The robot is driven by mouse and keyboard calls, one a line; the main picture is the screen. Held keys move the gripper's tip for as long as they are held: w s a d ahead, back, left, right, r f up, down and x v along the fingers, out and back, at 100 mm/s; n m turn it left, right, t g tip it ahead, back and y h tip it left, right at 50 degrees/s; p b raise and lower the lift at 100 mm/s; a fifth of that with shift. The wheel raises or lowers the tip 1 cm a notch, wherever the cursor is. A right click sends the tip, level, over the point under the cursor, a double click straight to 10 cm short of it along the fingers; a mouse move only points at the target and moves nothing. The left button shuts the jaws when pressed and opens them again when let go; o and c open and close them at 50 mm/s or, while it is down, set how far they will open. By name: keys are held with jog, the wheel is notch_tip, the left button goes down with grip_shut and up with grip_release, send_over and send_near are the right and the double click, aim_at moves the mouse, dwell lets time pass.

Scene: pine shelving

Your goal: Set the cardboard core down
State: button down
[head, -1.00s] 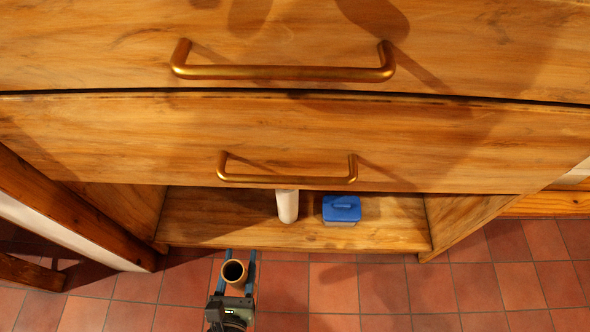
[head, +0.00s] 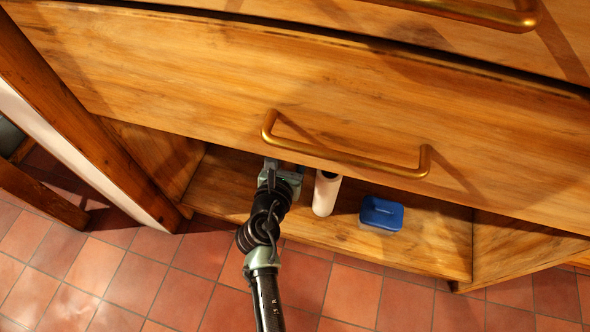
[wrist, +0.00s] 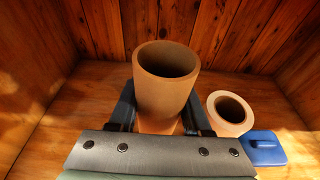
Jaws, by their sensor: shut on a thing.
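The cardboard core (wrist: 164,95) is a brown open-topped tube, upright between the two blue fingers of my gripper (wrist: 160,118) in the wrist view. My gripper is shut on it, inside the low shelf space. Whether the core's base touches the shelf board cannot be told. In the head view my gripper (head: 281,176) reaches in under the drawer front, and the core is hidden there.
A pale roll (head: 326,193) stands close to the right of my gripper; it also shows in the wrist view (wrist: 246,121). A blue-lidded box (head: 381,212) is further right. The shelf board (wrist: 55,125) is bare at left. A drawer front with a brass handle (head: 345,155) overhangs.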

notch_tip(320, 180, down, 7)
jog(key=b, duration=0.7)
jog(key=shift+w, duration=0.15)
jog(key=shift+c, duration=1.8)
grip_release()
jog(key=shift+f, duration=0.15)
